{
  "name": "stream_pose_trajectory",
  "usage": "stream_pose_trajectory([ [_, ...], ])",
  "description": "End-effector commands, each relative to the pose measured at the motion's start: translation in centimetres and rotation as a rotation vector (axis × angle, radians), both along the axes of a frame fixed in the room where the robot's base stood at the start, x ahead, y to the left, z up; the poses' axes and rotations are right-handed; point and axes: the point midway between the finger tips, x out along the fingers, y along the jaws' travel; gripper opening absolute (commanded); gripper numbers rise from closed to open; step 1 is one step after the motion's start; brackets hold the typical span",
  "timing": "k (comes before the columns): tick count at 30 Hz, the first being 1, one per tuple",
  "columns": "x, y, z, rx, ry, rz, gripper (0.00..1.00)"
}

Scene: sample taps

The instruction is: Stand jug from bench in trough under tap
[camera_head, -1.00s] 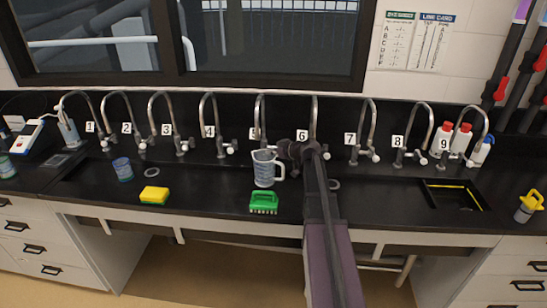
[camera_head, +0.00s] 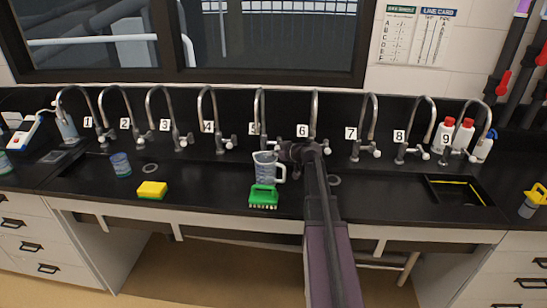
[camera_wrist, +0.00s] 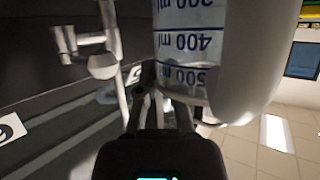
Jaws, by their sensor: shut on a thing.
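The clear jug (camera_head: 266,170) with blue markings is upright in front of taps 5 (camera_head: 260,120) and 6 (camera_head: 314,120). Its white handle is on the right, by my gripper (camera_head: 281,155). In the wrist view the jug (camera_wrist: 182,45) fills the top centre upside down, its handle (camera_wrist: 250,75) at the right. My gripper (camera_wrist: 163,105) is shut on the jug; the exact contact is partly hidden. The dark trough (camera_head: 215,178) runs along the bench below the taps. I cannot tell whether the jug's base touches a surface.
A green brush (camera_head: 263,196) is just in front of the jug. A yellow sponge (camera_head: 152,190) and a blue cup (camera_head: 120,164) are to the left. A black basin (camera_head: 455,191) and a yellow-topped container (camera_head: 533,202) are at the right. Bench right of my arm is mostly clear.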

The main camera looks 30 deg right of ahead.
Motion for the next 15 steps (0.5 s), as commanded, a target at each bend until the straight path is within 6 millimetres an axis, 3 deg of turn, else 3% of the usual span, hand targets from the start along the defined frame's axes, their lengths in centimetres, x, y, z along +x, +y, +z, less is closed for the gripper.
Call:
stream_pose_trajectory([
  [14, -0.02, -0.08, -0.42, 0.000, 0.000, -0.001, 0.00],
  [15, -0.03, -0.09, -0.29, 0.000, 0.000, -0.001, 0.21],
])
